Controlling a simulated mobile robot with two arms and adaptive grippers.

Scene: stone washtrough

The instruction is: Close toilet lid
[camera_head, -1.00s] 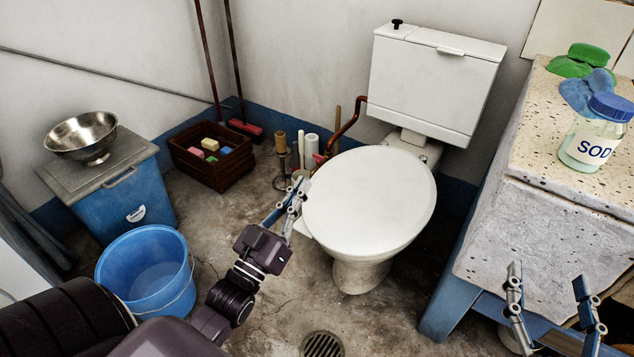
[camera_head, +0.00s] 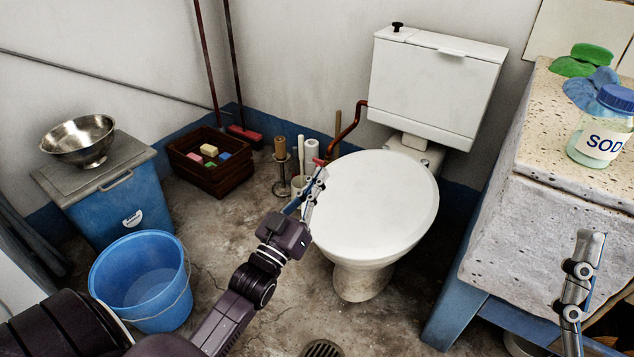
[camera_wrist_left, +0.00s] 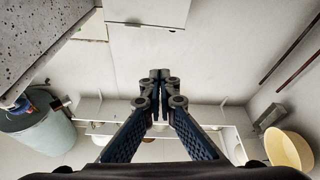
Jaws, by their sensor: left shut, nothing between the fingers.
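The toilet lid (camera_head: 375,205) lies flat over the bowl, a smooth white oval in the middle of the head view. The toilet's cistern (camera_head: 435,88) stands behind it. My left gripper (camera_head: 314,188) is shut and empty at the lid's left edge; I cannot tell whether it touches the lid. Its closed fingers also show in the left wrist view (camera_wrist_left: 160,78). My right gripper (camera_head: 580,275) is at the lower right, in front of the stone trough; its finger opening cannot be made out.
A blue bucket (camera_head: 140,280) and a blue bin (camera_head: 120,205) with a metal bowl (camera_head: 80,138) on top stand left. A wooden crate (camera_head: 205,172) sits by the back wall. The stone trough (camera_head: 540,235) bounds the right, with a soda jar (camera_head: 600,135) on it. Floor between is open.

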